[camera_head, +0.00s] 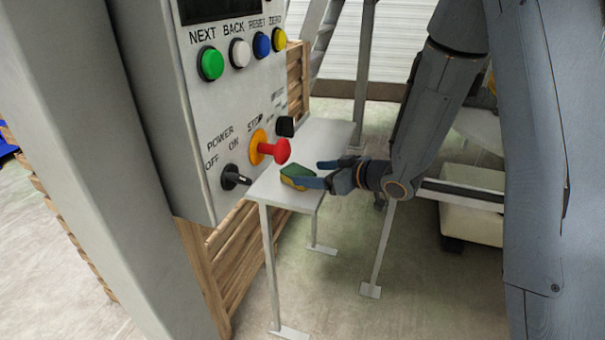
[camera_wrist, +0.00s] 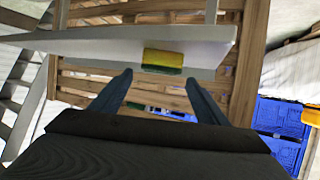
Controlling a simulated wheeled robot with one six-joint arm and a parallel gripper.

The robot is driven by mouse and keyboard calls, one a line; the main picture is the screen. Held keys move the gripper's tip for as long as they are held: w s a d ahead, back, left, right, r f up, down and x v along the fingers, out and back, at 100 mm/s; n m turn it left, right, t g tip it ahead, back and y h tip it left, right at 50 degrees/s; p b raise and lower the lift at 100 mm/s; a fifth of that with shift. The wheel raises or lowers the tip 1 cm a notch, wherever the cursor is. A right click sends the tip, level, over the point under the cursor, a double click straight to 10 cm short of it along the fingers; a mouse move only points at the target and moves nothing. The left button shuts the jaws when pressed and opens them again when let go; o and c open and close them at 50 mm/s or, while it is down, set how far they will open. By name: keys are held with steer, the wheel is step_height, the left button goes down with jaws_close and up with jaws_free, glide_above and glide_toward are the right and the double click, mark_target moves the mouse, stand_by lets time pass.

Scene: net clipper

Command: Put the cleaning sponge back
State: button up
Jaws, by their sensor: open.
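The cleaning sponge (camera_head: 297,177), green and yellow, lies on a narrow white shelf table (camera_head: 277,192), near its front end. In the wrist view the sponge (camera_wrist: 162,60) sits at the edge of the white surface (camera_wrist: 100,47), ahead of the fingers and roughly between their lines. My gripper (camera_head: 321,174) is open, with its blue-grey fingers pointing left beside the sponge. In the head view the nearer finger's tip overlaps the sponge's right end; I cannot tell if it touches. In the wrist view both fingers (camera_wrist: 158,82) are apart with nothing between them.
A grey control panel (camera_head: 225,120) with coloured buttons and a red stop knob (camera_head: 281,150) stands close left of the shelf, partly hiding it. Wooden slats (camera_head: 220,262) are below and behind. Blue crates (camera_wrist: 280,117) show at right in the wrist view.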

steer(key=s+d+m+g+h, duration=0.1)
steer(key=s+d+m+h, duration=0.3)
steer(key=d, duration=0.6)
steer(key=s+d+m+g+h, duration=0.2)
steer(key=s+d+m+h, duration=0.1)
steer(key=s+d+h, duration=0.5)
steer(key=s+r+m+g+y, duration=0.1)
steer(key=s+g, duration=0.5)
steer(key=s, duration=1)
steer(key=m+y, duration=0.1)
steer(key=m, duration=0.1)
steer(key=shift+s+r+m, duration=0.2)
steer(key=shift+s+m, duration=0.1)
steer(key=shift+s, duration=0.05)
steer(key=shift+a, duration=0.1)
steer(key=shift+s+a+r+n+p, duration=0.1)
steer(key=shift+a+r+n+p, duration=0.2)
steer(key=shift+a+p, duration=0.3)
steer(key=shift+a+r+n+p, duration=0.2)
steer(key=shift+a+r+p, duration=0.1)
steer(key=shift+a+p, duration=0.25)
